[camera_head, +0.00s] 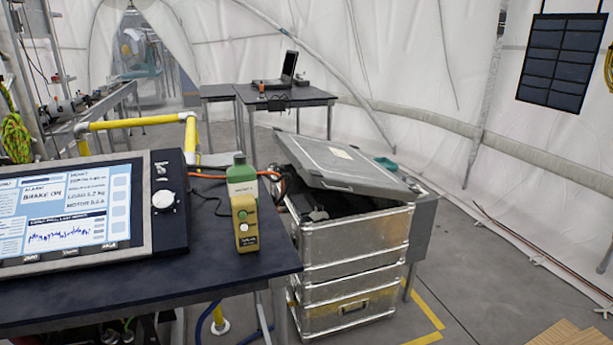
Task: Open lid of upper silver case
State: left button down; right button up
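The upper silver case (355,243) stands on a second, lower silver case (350,306) to the right of the near table. Its grey lid (347,166) is tilted, raised off the rim along the near side, with a dark gap under it. Dark contents (318,214) show at the near left corner of the gap, but I cannot tell what they are. A small pale label lies on top of the lid. Neither of my grippers is in view.
A grey cabinet (424,224) stands close behind the cases. A laptop table (285,95) is farther back.

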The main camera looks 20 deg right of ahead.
aim_at(323, 163)
jog(key=i+l, duration=0.2)
jog(key=l, duration=0.15)
jog(key=i+l+u, duration=0.1)
jog(key=l, duration=0.25)
jog(key=i+l, duration=0.25)
jog(key=i+l+u, duration=0.1)
jog(key=l, duration=0.35)
jog(key=i+l, duration=0.25)
jog(key=i+l+u, duration=0.1)
jog(key=l, duration=0.4)
jog(key=i+l, duration=0.2)
jog(key=l, duration=0.15)
jog(key=i+l+u, duration=0.1)
jog(key=l, duration=0.3)
jog(key=i, duration=0.05)
